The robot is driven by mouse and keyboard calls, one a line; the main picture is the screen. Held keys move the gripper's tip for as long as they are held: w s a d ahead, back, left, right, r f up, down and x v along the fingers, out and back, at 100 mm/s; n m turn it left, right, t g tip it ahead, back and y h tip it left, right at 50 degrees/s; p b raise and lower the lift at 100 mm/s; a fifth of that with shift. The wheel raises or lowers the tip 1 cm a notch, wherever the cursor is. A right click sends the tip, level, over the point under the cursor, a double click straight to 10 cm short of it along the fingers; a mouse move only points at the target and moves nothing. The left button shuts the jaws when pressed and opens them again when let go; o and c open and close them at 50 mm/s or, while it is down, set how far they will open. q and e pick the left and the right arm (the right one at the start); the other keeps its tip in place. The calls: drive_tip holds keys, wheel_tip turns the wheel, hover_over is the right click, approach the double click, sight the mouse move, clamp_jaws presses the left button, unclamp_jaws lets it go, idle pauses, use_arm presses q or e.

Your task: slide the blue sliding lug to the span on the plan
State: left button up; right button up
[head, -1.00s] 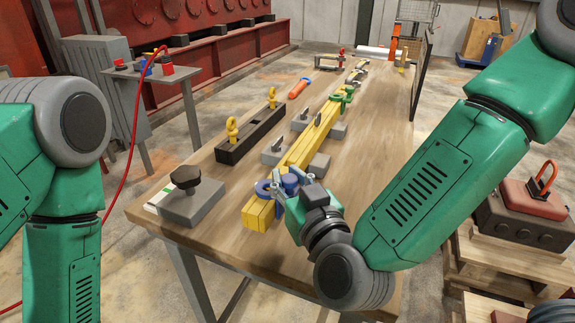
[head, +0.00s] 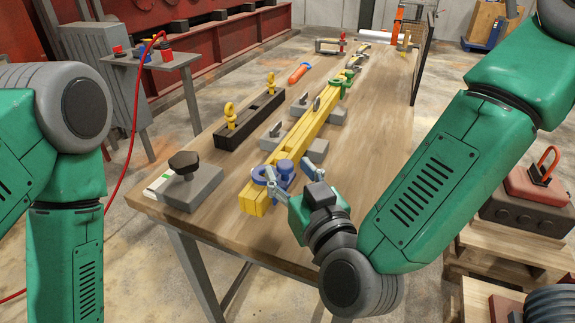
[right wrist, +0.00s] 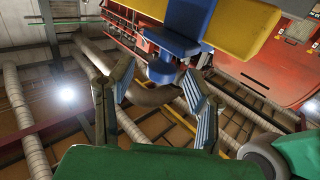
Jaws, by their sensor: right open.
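The blue sliding lug (head: 284,170) sits on the near end of the long yellow bar (head: 304,136). In the right wrist view, the lug (right wrist: 165,50) hangs across the yellow bar (right wrist: 257,25) with its blue knob toward my gripper. My right gripper (head: 287,180) is at the near end of the bar. Its fingers are spread, one on each side of the knob, with gaps visible in the right wrist view (right wrist: 160,82). A white card with a green stripe (head: 157,184) lies partly under a grey block; whether it is the plan I cannot tell. My left gripper is out of view.
A grey block with a black knob (head: 184,162) stands at the table's near left. A black rail with yellow eyebolts (head: 250,124) lies left of the bar. A green clamp (head: 342,84) sits farther along the bar. The table's right side is mostly clear.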

sight(288, 172)
drive_tip(key=v, duration=0.4)
drive_tip(key=shift+s, duration=0.25)
drive_tip(key=shift+s+d, duration=0.5)
drive_tip(key=shift+s, duration=0.05)
drive_tip(key=shift+a, duration=0.1)
